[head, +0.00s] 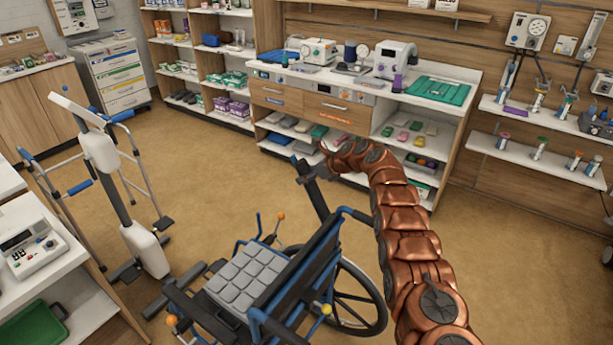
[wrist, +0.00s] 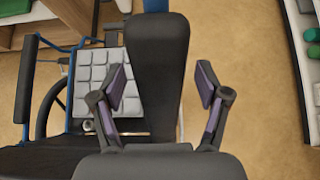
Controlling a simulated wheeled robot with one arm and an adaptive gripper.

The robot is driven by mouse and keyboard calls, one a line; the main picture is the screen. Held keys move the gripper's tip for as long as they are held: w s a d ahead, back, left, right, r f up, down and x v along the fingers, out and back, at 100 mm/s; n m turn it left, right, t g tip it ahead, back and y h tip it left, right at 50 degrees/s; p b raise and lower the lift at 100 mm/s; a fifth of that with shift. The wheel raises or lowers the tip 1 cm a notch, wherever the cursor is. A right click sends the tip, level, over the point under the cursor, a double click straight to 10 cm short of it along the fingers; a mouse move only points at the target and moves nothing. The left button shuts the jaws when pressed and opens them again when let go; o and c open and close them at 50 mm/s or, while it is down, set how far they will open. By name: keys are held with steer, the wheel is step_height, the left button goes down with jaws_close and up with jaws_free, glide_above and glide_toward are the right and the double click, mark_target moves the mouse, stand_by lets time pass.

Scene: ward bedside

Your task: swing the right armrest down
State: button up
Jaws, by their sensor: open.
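The wheelchair (head: 290,285) has a blue frame and a grey padded seat (head: 243,277), which also shows in the wrist view (wrist: 100,75). Its right armrest (head: 316,198), a dark pad, stands raised and steeply tilted on the seat's far side. The other armrest (head: 198,308) lies low along the near side. My gripper (head: 308,168) is at the top end of the raised armrest. In the wrist view, my open gripper (wrist: 162,88) has a finger on each side of the armrest pad (wrist: 157,65), with a gap at the right finger. Contact at the left finger is unclear.
A patient lift or stand (head: 105,160) is left of the wheelchair. A workbench (head: 350,95) with devices and shelves stands behind. A wheelchair push handle (head: 356,214) sticks up near my arm. Open floor (head: 200,150) lies between the wheelchair and the workbench.

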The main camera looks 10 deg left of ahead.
steer(key=v, duration=1.1)
stand_by(0.3)
steer(key=shift+s, duration=0.1)
steer(key=shift+c, duration=0.2)
